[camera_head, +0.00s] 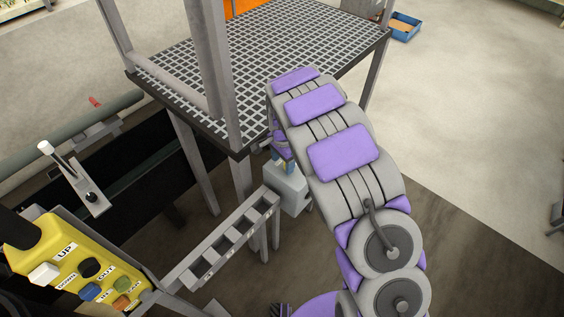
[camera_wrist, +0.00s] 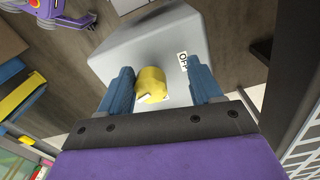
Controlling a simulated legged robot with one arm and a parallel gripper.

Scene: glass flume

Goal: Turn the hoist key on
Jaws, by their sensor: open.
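The hoist key is a yellow round knob (camera_wrist: 153,84) with a white pointer mark, on the face of a grey box (camera_wrist: 145,48) in the wrist view. A small label (camera_wrist: 183,62) that seems to read OFF is to the right of the knob. The white mark points to the lower left, away from that label. My gripper (camera_wrist: 160,68) is open, with one blue finger on each side of the knob and gaps between. In the head view the grey box (camera_head: 290,192) stands below my arm, which hides much of the gripper and knob.
A grated platform (camera_head: 270,60) on grey posts stands behind the box. A ladder-like grey rail (camera_head: 228,240) runs to its left. A yellow control panel (camera_head: 75,265) with labelled buttons and a lever plate (camera_head: 88,195) are at left. Open floor (camera_head: 470,130) lies at right.

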